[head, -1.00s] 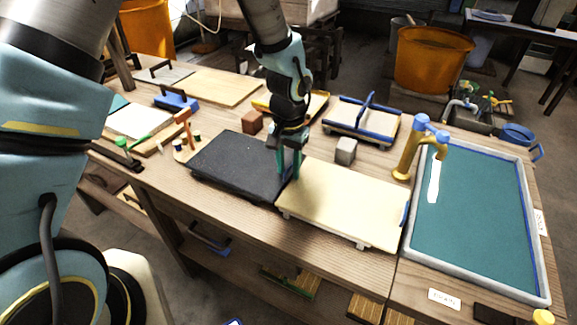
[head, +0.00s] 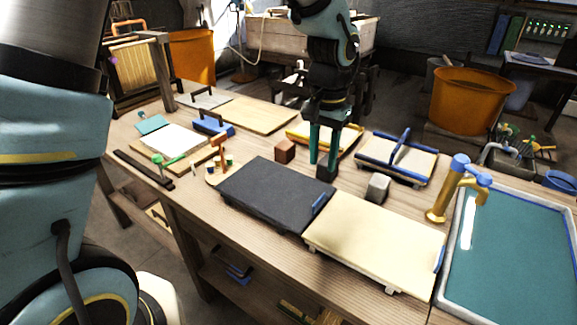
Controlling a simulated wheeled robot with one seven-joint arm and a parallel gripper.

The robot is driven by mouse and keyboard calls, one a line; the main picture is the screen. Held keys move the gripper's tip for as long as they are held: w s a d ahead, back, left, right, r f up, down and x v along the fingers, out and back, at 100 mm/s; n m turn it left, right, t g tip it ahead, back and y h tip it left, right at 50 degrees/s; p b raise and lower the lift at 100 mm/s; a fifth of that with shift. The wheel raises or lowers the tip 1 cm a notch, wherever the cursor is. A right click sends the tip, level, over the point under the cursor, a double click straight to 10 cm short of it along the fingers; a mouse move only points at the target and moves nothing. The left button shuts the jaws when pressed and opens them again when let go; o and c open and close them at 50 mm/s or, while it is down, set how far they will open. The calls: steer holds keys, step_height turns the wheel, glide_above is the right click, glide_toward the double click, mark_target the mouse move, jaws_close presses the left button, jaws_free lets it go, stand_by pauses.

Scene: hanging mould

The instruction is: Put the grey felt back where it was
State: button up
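What I take to be the grey felt (head: 268,194) is a flat dark grey sheet-like slab with a blue grip at its right end. It lies on the wooden table beside a similar cream slab (head: 375,238). My gripper (head: 324,160) points down behind the dark slab, apart from it. Its two teal fingers are spread with no felt between them. A small dark block (head: 327,172) shows just at or below the fingertips; I cannot tell whether they touch it.
A brown cube (head: 285,151) and a grey cube (head: 377,187) stand on either side of the gripper. A blue-railed frame (head: 397,165) is behind. A yellow tap (head: 447,200) and a teal basin (head: 515,255) are at right. A wooden stand with pegs (head: 218,168) is at left.

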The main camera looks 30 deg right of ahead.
steer(key=w+a+r+n, duration=0.1)
steer(key=w+a+n, duration=0.3)
steer(key=a, duration=0.6)
steer(key=w+a+n, duration=0.2)
steer(key=w+a, duration=0.4)
steer(key=a, duration=0.4)
steer(key=s+a+n+t, duration=0.1)
steer(key=a+n, duration=0.4)
steer(key=a, duration=1.2)
steer(key=shift+s+a+r+t, duration=0.2)
steer(key=shift+s+a+t, duration=0.1)
steer(key=shift+s, duration=0.25)
